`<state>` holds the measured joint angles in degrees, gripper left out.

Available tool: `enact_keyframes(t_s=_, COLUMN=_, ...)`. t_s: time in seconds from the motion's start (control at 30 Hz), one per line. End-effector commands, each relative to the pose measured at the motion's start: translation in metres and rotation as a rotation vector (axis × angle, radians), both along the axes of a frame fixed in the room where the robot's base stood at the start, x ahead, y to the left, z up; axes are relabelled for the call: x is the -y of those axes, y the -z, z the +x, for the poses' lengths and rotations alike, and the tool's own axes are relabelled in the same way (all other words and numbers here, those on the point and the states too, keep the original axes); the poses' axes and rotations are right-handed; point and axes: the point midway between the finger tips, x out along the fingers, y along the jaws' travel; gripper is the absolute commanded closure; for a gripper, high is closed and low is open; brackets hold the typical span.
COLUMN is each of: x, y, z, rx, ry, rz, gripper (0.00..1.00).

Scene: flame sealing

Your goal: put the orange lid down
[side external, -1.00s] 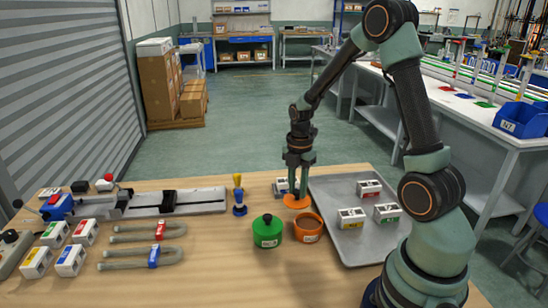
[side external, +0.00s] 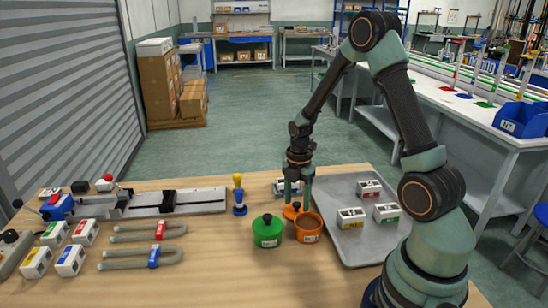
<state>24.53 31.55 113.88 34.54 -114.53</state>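The orange lid (side external: 291,212) is a small round disc. It is low over the wooden table, just behind and left of the open orange pot (side external: 308,234). My gripper (side external: 297,203) points down at the lid, with its fingers at the lid's top, and appears shut on it. The fingertips are small and partly blend with the lid. I cannot tell whether the lid's underside touches the table or the pot's rim.
A green pot with its lid on (side external: 267,236) stands close on the left. A grey tray (side external: 345,253) with white labelled boxes lies on the right. A blue and yellow tool (side external: 239,200) stands at the left, and a white box (side external: 281,187) is behind the gripper. The front table is clear.

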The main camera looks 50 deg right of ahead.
Motion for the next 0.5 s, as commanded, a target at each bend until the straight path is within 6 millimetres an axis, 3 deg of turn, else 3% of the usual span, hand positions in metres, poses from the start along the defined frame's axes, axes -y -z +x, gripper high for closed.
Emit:
enact_keyframes(t_s=0.27, x=0.000, y=-0.006, z=0.000, rx=0.001, ry=0.000, rz=-0.001, gripper=0.40)
enact_keyframes(t_s=0.5, x=0.001, y=-0.044, z=0.001, rx=0.006, ry=0.000, rz=-0.003, gripper=0.40)
